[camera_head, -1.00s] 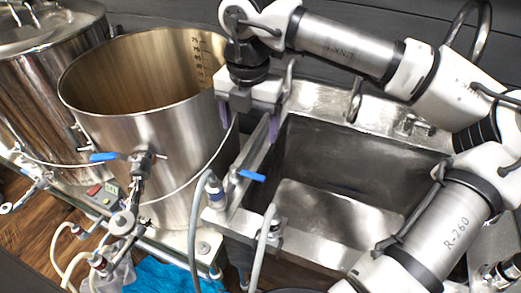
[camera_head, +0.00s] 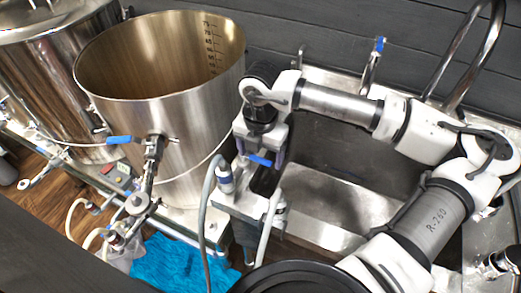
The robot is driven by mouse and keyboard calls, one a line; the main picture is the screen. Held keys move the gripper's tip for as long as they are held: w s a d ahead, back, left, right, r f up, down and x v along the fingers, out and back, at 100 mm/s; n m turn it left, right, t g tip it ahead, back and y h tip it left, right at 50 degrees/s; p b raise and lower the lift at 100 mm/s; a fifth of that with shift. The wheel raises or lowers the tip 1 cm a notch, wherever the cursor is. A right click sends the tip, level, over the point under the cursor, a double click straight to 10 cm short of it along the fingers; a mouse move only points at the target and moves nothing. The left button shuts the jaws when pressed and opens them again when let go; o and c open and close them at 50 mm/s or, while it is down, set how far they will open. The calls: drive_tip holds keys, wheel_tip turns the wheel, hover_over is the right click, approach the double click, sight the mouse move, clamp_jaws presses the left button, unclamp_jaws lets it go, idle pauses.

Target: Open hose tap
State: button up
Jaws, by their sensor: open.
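The hose tap (camera_head: 225,180) stands at the left front corner of the sink, with a grey hose hanging from it. Its blue lever (camera_head: 260,160) points right, across the tap. My gripper (camera_head: 262,153) is open and points down right at the lever. One finger shows left of the lever and one right of it. The lever looks to lie at the gap between them, but I cannot tell whether either finger touches it. The gripper body hides part of the sink rim behind.
Another blue-topped tap (camera_head: 376,52) and a tall curved spout (camera_head: 480,50) stand at the sink's back. A blue cloth (camera_head: 170,262) lies below.

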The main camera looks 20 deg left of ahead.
drive_tip(key=c, duration=1.4)
